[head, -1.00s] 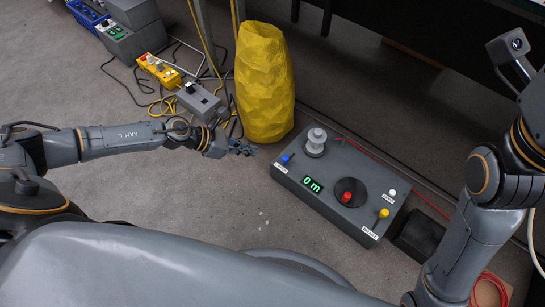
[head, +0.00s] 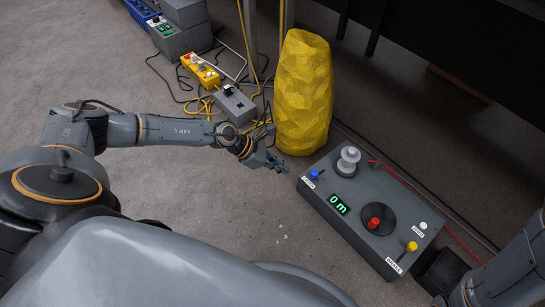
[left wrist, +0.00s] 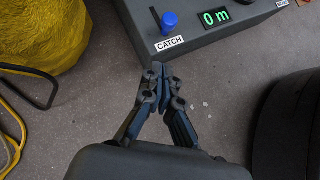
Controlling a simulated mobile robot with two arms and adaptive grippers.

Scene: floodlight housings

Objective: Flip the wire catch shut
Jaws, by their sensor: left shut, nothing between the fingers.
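A grey control box (head: 350,222) stands on the floor right of my left gripper. At its near left corner is a blue-knobbed lever (head: 315,174) labelled CATCH (head: 308,184). The blue knob also shows at the top of the left wrist view (left wrist: 169,21), with its CATCH label (left wrist: 169,43) below. My left gripper (head: 283,167) is shut and empty, just left of the box and apart from the lever. In the left wrist view its fingertips (left wrist: 159,72) meet below the label. No wire catch can be made out. My right gripper is out of view.
The box also bears a green "0 m" display (head: 338,204), a grey spool-like knob (head: 348,161), a red knob (head: 374,223), a yellow lever (head: 411,247) and a white button (head: 423,226). A tall yellow faceted object (head: 304,95) stands behind. Cables lie behind my left arm.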

